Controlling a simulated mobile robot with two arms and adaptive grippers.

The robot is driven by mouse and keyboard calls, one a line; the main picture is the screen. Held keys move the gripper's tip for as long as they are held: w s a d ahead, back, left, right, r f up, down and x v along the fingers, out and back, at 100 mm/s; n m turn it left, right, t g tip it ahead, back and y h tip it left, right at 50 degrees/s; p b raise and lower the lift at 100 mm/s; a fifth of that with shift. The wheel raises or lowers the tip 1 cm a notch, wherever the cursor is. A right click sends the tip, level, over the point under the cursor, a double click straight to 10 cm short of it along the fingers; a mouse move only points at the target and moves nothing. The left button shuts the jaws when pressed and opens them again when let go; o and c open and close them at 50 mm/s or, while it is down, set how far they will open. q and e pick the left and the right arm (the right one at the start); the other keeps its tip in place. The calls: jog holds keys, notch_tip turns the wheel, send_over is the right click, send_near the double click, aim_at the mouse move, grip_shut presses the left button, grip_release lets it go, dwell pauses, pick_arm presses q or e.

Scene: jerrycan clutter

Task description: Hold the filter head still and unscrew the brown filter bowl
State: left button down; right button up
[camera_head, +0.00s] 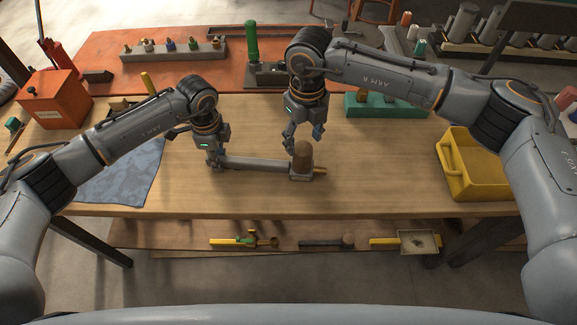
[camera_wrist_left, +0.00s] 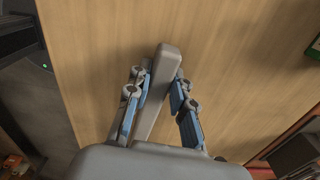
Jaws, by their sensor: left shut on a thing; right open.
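The grey filter head (camera_head: 300,172) sits on the front part of the wooden bench, with a small brass stub on its right side. The brown filter bowl (camera_head: 303,154) stands upright on top of it. A long grey bar (camera_head: 258,164) runs left from the head. My left gripper (camera_head: 214,161) is shut on the far left part of this bar. In the left wrist view the grey bar (camera_wrist_left: 158,85) lies between the blue-padded fingers (camera_wrist_left: 155,112). My right gripper (camera_head: 303,138) is open, pointing down just above the bowl, with its fingers apart and empty.
A blue cloth (camera_head: 120,172) lies left, and a yellow bin (camera_head: 476,190) stands right. A red box (camera_head: 52,98), a green-handled tool (camera_head: 252,45) and a teal block (camera_head: 373,105) stand further back. Tools lie on the shelf (camera_head: 165,236) below.

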aim_at(303, 147)
jog(key=shift+m, duration=0.3)
jog(key=shift+f, duration=1.55)
jog(key=c, duration=0.9)
jog(key=n, duration=0.5)
jog(key=shift+n, duration=0.9)
jog(key=n, duration=0.3)
jog(key=shift+r, duration=0.1)
